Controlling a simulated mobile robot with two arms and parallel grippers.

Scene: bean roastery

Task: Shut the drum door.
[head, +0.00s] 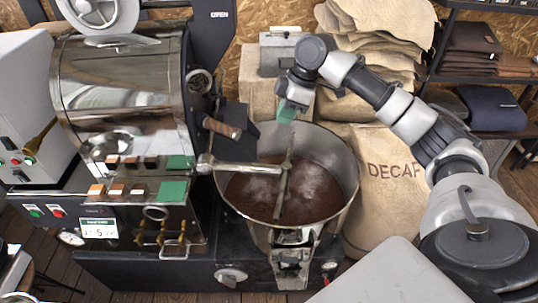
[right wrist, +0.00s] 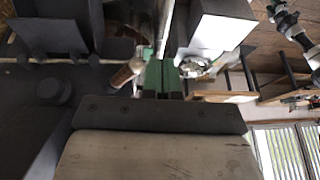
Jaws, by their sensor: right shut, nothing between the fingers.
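The roaster's steel drum (head: 120,85) is at the left in the head view. At its right end a dark panel (head: 238,115), which looks like the drum door, stands out from the drum face above the cooling bin. A wooden handle (head: 222,128) is by it; what looks like this handle also shows in the right wrist view (right wrist: 127,73), left of the fingers. My right gripper (head: 287,112) is shut and empty, with green fingertips, above the bin's back rim, right of the panel and apart from it. The fingers show in the right wrist view (right wrist: 163,78). My left gripper is out of view.
The round cooling bin (head: 345,180) holds brown beans, with a stirring arm (head: 285,185) across it. Burlap sacks (head: 385,170) stand behind and to the right. A shelf (head: 490,85) with folded cloth is at the right. A pale surface (head: 385,280) is at the front.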

